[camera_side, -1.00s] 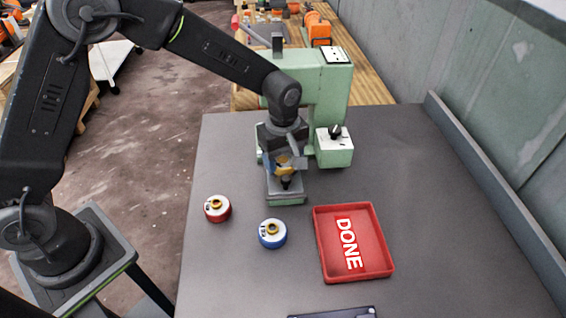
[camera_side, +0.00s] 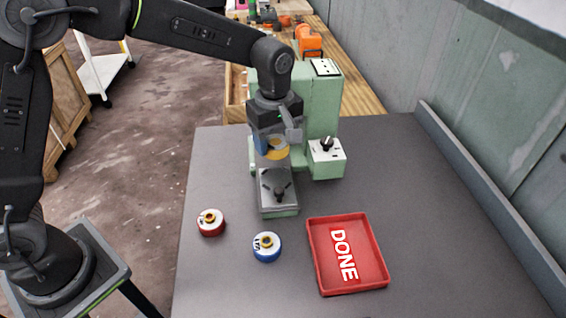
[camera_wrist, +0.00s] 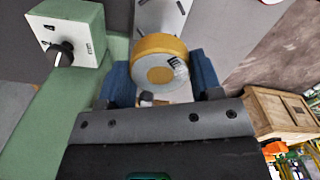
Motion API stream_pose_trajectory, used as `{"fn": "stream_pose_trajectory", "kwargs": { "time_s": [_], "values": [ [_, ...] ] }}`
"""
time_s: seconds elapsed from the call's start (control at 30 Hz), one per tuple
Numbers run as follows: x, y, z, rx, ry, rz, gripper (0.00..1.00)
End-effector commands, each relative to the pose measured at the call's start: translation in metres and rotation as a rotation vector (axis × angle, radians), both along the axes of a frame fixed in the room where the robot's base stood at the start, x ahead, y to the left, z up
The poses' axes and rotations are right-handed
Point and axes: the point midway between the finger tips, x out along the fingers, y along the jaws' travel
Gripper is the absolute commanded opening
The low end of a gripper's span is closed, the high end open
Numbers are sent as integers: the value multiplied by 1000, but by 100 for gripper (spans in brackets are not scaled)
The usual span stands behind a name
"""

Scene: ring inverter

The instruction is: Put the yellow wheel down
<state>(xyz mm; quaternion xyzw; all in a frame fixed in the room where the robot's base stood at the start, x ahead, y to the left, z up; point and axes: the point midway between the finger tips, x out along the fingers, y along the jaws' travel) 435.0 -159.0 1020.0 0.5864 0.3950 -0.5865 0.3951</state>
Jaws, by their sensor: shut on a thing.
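My gripper (camera_side: 268,146) is shut on the yellow wheel (camera_side: 279,149) and holds it in the air above the grey plate (camera_side: 266,199) of the green press. In the wrist view the yellow wheel (camera_wrist: 150,46) shows its pale face with a dark label, between the two blue fingers (camera_wrist: 160,84). The plate has a dark knob or post (camera_side: 279,190) on it and no wheel on it. The fingers partly hide the wheel in the side view.
The green press (camera_side: 322,105) stands right behind my gripper, with a white switch box (camera_side: 327,158) at its right. The red DONE tray (camera_side: 317,264) is empty. The table's right side is clear.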

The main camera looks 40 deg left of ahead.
Motion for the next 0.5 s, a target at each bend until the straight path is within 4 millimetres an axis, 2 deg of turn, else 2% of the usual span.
{"fn": "stream_pose_trajectory", "kwargs": {
  "time_s": [0.1,0.23,0.5],
  "values": [
    [0,-1,10,-1,-3,-2,18],
    [-2,-12,10,-1,-2,-84,18],
    [-15,-71,-4,-1,0,-552,18]
  ]
}}
